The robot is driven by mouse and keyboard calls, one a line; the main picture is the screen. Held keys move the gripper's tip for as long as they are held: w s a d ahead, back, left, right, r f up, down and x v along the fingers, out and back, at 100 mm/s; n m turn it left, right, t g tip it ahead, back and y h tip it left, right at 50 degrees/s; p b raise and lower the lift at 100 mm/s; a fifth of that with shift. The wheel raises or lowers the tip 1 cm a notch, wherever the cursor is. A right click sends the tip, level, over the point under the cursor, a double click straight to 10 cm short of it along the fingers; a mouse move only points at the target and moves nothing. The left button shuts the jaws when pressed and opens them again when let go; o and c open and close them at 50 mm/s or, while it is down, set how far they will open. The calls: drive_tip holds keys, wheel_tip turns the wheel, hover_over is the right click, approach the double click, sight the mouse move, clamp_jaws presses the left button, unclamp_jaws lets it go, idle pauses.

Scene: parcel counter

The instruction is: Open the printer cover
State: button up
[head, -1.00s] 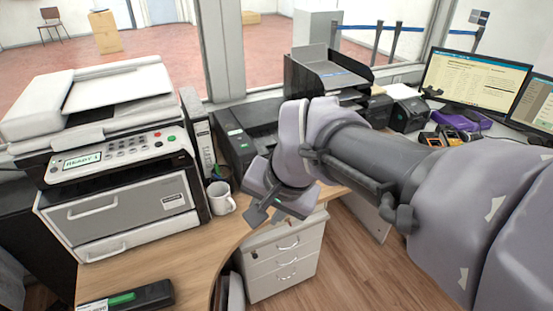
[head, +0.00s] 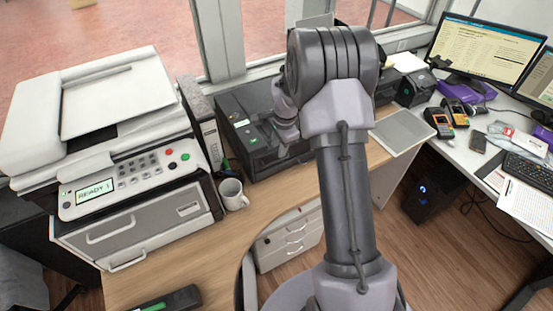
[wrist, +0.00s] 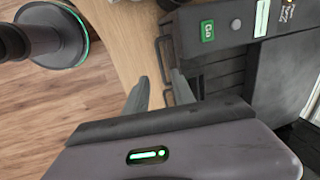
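A dark printer (head: 235,110) stands on the wooden counter in the middle of the head view, by the window. Its cover looks shut. In the wrist view its dark body (wrist: 223,62) fills the upper right, with a green "Go" button (wrist: 208,31) and a dark bar handle (wrist: 162,62) on the side facing me. My gripper (wrist: 161,76) is open. Its two fingers point at the printer's edge, close to the handle; I cannot tell whether they touch it. In the head view my arm hides the printer's right part and most of the gripper.
A large white and grey copier (head: 120,150) with a READY display stands at left. A white desk (head: 520,205) with monitors and card terminals is at right.

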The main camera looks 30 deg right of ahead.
wheel_tip(320, 180, down, 8)
drive_tip(key=w+b, duration=0.1)
drive_tip(key=shift+w+r, duration=0.25)
clamp_jaws()
idle(1.3)
